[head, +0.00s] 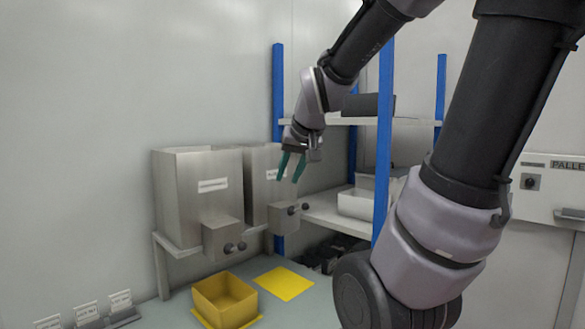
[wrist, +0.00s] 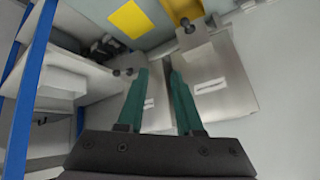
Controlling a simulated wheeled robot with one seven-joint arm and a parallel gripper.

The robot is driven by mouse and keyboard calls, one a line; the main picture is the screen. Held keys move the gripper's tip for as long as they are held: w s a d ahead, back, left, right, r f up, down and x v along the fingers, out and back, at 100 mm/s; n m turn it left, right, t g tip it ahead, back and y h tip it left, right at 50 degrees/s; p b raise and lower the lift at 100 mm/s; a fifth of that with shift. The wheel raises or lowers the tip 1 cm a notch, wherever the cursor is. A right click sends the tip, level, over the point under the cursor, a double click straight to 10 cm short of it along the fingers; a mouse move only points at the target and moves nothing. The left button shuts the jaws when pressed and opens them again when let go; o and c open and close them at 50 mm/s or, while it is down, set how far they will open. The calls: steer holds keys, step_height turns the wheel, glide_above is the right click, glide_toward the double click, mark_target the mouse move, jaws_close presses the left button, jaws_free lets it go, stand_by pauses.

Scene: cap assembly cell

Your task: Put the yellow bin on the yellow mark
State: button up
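The yellow bin (head: 226,299) is an open box standing upright at the front of the pale table, below the hoppers. A thin yellow edge shows around its base. The flat yellow mark (head: 284,283) lies bare on the table, just right of the bin and apart from it. In the wrist view the mark (wrist: 131,19) is at the top, and the bin (wrist: 184,9) is partly cut off by the top edge. My gripper (head: 290,180), with green fingers, is open and empty, high above the table in front of the hoppers.
Two grey hoppers (head: 197,195) with knobbed outlets stand on a bracket above the table. A blue-posted shelf (head: 383,150) with a white bin (head: 356,203) stands to the right. Dark items (head: 326,254) lie behind the mark. Labelled holders (head: 87,313) are at the front left.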

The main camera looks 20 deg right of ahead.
steer(key=s+a+r+m+y, duration=0.1)
steer(key=s+a+r+y, duration=0.1)
steer(key=s, duration=0.7)
steer(key=shift+s+a+r+g, duration=0.3)
steer(key=shift+a+r, duration=0.15)
steer(key=shift+a, duration=0.2)
